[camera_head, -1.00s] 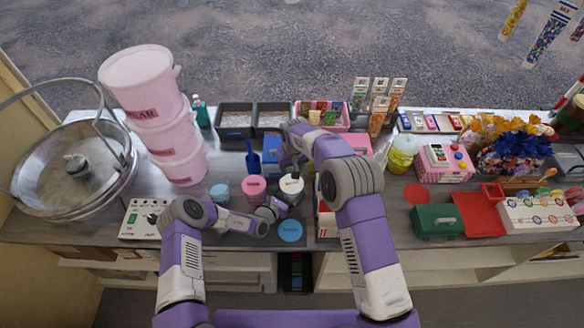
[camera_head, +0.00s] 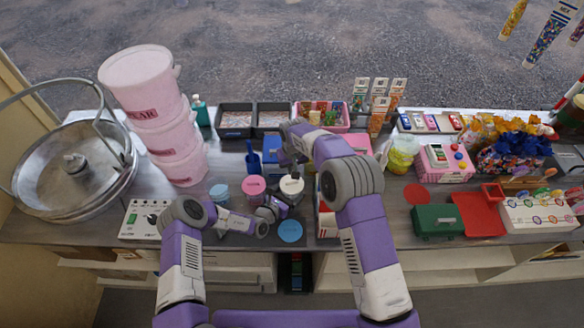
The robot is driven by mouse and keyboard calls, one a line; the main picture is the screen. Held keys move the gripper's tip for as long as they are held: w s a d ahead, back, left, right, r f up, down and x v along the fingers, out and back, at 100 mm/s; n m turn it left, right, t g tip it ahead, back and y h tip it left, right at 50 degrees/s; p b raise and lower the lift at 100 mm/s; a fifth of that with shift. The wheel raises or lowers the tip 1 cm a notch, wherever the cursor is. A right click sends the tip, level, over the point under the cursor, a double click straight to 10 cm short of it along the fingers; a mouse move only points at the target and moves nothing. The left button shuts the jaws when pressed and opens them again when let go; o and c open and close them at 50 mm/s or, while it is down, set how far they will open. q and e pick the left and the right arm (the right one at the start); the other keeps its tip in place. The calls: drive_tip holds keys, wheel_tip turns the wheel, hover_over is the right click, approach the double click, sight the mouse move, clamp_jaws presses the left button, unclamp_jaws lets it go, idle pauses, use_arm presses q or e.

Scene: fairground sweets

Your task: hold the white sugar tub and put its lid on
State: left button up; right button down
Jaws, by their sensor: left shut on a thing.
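The white sugar tub (camera_head: 291,187) stands on the counter just right of the pink tub. Its pale round top shows; I cannot tell whether this is a lid or the tub's open mouth. My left gripper (camera_head: 284,202) is at the near side of the white tub, shut on it, and its fingers are partly hidden. My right gripper (camera_head: 289,160) points down just behind and above the white tub. Its fingertips are too small and dark to read, and I cannot see whether it holds anything. No separate white lid can be made out.
A blue disc (camera_head: 290,231) lies in front. A blue scoop (camera_head: 253,158) is behind. Stacked pink buckets (camera_head: 165,115) stand left; a green box (camera_head: 437,220) is at right.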

sight(292, 181)
use_arm(q)
drive_tip(key=shift+r, duration=0.1)
idle(0.3)
use_arm(e)
drive_tip(key=shift+f, duration=2.6)
use_arm(q)
drive_tip(key=shift+w, duration=0.1)
use_arm(e)
drive_tip(key=shift+r, duration=2.6)
use_arm(q)
drive_tip(key=shift+f, duration=0.3)
use_arm(e)
drive_tip(key=shift+f, duration=0.25)
